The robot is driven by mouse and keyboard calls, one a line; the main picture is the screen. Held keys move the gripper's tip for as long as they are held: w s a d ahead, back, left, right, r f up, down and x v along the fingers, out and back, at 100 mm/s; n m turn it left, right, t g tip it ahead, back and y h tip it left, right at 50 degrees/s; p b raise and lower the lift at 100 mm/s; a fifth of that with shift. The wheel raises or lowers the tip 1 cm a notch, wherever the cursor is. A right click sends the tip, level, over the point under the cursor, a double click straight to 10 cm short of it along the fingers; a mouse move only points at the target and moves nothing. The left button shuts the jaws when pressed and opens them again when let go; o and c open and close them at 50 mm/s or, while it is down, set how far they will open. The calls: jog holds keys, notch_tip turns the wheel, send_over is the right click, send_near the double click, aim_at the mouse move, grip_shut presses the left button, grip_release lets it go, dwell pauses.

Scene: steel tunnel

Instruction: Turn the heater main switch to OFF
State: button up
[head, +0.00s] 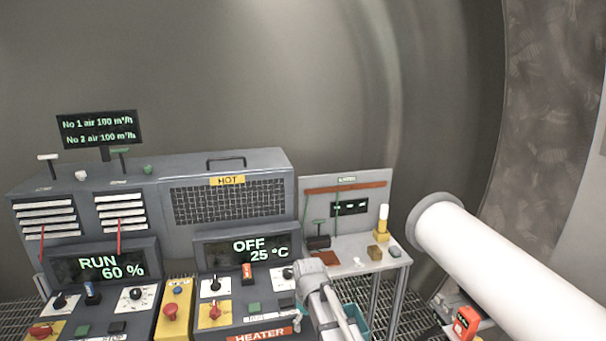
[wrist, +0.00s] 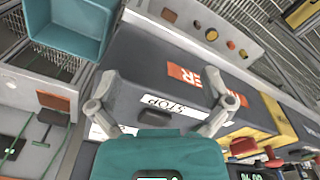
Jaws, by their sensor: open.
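The heater panel (head: 236,325) stands right of centre in the head view, with an orange HEATER label (head: 263,335) and a display (head: 254,249) reading OFF and 25 °C. A red handle (head: 214,310) on a yellow plate at its left looks like the main switch; its exact setting is too small to read. In the wrist view a red handle (wrist: 252,147) on yellow shows right of my gripper. My gripper (wrist: 160,80) is open and empty, its two fingers apart over the panel's front by the STOP label. In the head view my arm covers the panel's right edge.
A yellow box with a red button (head: 170,312) stands left of the heater panel. Beyond it is another panel (head: 102,266) reading RUN 60 %. A side table (head: 347,266) with small items and a teal bin (wrist: 70,27) lie on the heater's other side. A white pipe (head: 500,265) crosses at right.

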jog(key=s+d+m, duration=0.5)
jog(key=d, duration=0.3)
jog(key=s+d+m, duration=0.4)
jog(key=s+d, duration=0.1)
jog(key=d, duration=0.3)
notch_tip(320, 180, down, 6)
jog(key=s+b, duration=0.2)
jog(key=b, duration=0.3)
jog(key=shift+s+a+r+b, duration=0.15)
jog(key=shift+s+b, duration=0.15)
jog(key=shift+b, duration=0.1)
